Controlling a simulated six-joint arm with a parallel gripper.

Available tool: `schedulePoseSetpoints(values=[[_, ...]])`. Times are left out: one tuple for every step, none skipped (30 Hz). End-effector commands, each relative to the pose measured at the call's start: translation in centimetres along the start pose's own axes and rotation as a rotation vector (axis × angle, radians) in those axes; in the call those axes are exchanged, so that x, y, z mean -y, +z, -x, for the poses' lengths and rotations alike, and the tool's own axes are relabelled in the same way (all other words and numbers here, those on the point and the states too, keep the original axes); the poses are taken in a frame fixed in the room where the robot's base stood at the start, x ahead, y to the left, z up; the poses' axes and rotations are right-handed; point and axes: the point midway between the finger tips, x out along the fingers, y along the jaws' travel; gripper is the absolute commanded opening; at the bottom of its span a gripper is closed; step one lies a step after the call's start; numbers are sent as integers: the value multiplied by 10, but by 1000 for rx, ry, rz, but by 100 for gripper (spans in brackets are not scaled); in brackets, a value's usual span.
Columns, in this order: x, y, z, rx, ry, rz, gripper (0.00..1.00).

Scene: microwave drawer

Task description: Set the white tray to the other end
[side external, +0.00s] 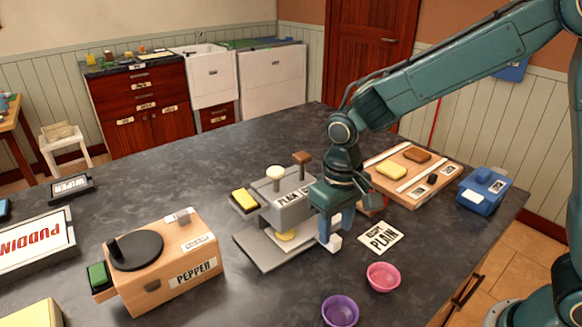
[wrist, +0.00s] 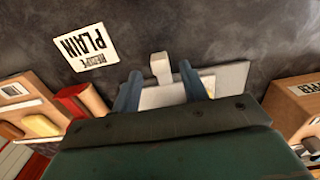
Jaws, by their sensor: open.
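The pale tray (wrist: 165,97) is partly hidden by my gripper in the wrist view. A small white block like a handle (wrist: 160,66) sticks out at its end; this block (side external: 335,243) also shows in the side view. The tray is at the grey press-like machine (side external: 290,208), over its light grey base plate (side external: 262,254). A yellow round piece (side external: 286,235) lies under the machine's head. My gripper (side external: 331,232) is low over the near right end of the machine. It is open, its two blue fingers on either side of the white block; contact cannot be told.
A "PLAIN" recipe card (side external: 380,238), pink bowl (side external: 383,277) and purple bowl (side external: 340,311) lie to the right and front. A wooden "PEPPER" box (side external: 170,270) stands left. A wooden board (side external: 412,178) and blue box (side external: 482,192) are behind right.

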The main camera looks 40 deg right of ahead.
Motion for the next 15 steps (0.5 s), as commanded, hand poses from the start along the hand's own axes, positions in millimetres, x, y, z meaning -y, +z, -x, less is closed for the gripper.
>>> schedulePoseSetpoints(values=[[0, 0, -7, 2, 1, 0, 44], [0, 0, -10, 2, 1, 0, 44], [0, 0, -14, 1, 1, 0, 44], [0, 0, -17, 2, 1, 0, 44], [0, 0, -20, 2, 1, 0, 44], [0, 0, -22, 1, 1, 0, 44], [0, 0, -24, 0, 0, 0, 44], [0, 0, -25, 0, 0, 0, 44], [0, 0, -27, 0, 0, 0, 44], [0, 0, -27, 0, 0, 0, 44], [0, 0, -28, 0, 0, 0, 44], [0, 0, -29, 0, 0, 0, 44], [0, 0, -29, 0, 0, 0, 44], [0, 0, -29, -1, 0, 0, 44], [0, 0, -29, -1, 0, 0, 44]])
